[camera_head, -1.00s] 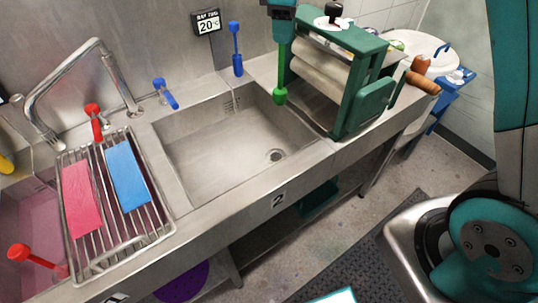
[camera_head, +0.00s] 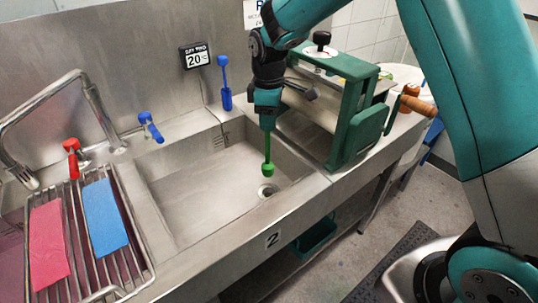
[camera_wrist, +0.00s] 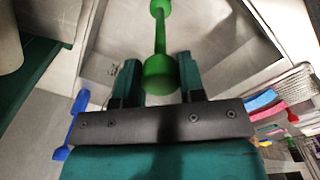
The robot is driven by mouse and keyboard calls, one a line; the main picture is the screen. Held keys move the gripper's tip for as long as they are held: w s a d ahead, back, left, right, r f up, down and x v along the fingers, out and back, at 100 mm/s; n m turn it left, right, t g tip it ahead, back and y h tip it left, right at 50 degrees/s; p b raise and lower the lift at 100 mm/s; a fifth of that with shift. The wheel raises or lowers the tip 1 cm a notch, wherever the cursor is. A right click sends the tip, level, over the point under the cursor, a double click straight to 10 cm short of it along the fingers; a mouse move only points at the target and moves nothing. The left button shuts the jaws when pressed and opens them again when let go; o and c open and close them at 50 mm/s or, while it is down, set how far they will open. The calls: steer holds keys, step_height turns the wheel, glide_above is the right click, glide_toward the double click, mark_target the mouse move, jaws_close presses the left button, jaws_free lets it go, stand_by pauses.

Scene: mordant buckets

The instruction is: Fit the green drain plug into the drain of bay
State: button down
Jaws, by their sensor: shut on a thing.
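The green drain plug (camera_head: 267,168) has a thin rod with a knob at its lower end. My gripper (camera_head: 267,122) is shut on its upper part and holds it roughly upright in the air over the basin (camera_head: 205,190) marked 2. The plug's lower end appears just above the round drain (camera_head: 267,190), with a gap between them in the picture. In the wrist view the plug's thick green end (camera_wrist: 160,72) sits between my gripper's two fingers (camera_wrist: 160,84), with the rod running to the top edge. The drain cannot be made out in the wrist view.
A green roller press (camera_head: 350,125) stands right of the basin. A similar blue piece (camera_head: 226,90) stands upright on the back ledge, near a blue-handled tap (camera_head: 150,127). A wire rack (camera_head: 122,262) with pink and blue cloths lies left. The basin floor looks clear.

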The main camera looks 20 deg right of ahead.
mark_target(269, 163)
step_height(269, 163, down, 11)
steer(key=shift+f+p, duration=0.1)
steer(key=shift+p, duration=0.85)
steer(key=c, duration=0.7)
jaws_free()
step_height(269, 163, up, 12)
steer(key=b, duration=0.3)
steer(key=shift+f, duration=0.25)
steer(key=s+a+r+m+y, duration=0.1)
steer(key=s+r+m, duration=0.1)
steer(key=s, duration=0.8)
steer(key=s+a+r+m+y, duration=0.1)
steer(key=s+r, duration=0.4)
steer(key=s, duration=0.5)
steer(key=s+a+r+m+y, duration=0.2)
steer(key=s+r, duration=0.2)
steer(key=s, duration=0.7)
steer(key=shift+a+r+m, duration=0.1)
steer(key=shift+a+m, duration=0.2)
